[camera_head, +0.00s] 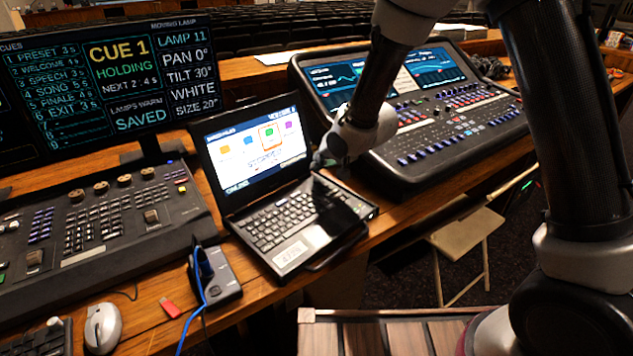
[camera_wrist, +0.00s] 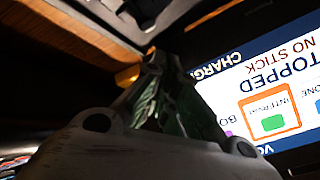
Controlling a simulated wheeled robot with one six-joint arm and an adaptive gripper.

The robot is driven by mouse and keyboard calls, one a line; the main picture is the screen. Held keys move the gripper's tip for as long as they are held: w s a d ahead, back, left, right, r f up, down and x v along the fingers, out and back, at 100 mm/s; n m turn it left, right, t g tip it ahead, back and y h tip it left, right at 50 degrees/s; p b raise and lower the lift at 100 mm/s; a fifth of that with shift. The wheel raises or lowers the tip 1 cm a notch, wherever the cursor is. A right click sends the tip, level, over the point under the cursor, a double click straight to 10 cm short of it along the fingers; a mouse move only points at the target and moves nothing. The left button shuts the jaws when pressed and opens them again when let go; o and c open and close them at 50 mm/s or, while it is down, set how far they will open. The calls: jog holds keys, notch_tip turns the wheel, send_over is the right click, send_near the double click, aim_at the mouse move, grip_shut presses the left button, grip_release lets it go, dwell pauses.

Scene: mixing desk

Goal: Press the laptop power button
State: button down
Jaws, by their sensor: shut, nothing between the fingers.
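The open laptop (camera_head: 314,237) stands on the wooden desk in the head view, its screen (camera_head: 240,172) lit. My gripper (camera_head: 318,163) is at the right edge of the screen, close to the far right corner of the keyboard deck. In the wrist view my gripper (camera_wrist: 153,62) is shut and empty, its fingertips together. The laptop screen (camera_wrist: 270,85) shows upside down to the right of the fingers there. I cannot make out the power button in either view. I cannot tell whether the fingertips touch the laptop.
A mixing console (camera_head: 440,140) stands close to the right of the laptop. A lighting desk (camera_head: 90,225) and a large monitor (camera_head: 100,80) are at left. A dock (camera_head: 222,283) with a blue cable, a red USB stick (camera_head: 170,307) and a mouse (camera_head: 103,327) lie in front.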

aim_at(311, 175)
jog(key=shift+f, duration=0.9)
jog(key=shift+f, duration=0.1)
dwell(0.8)
jog(key=shift+f, duration=0.3)
jog(key=shift+f, duration=0.35)
dwell(0.4)
jog(key=shift+r, duration=0.8)
jog(key=shift+r, duration=2.5)
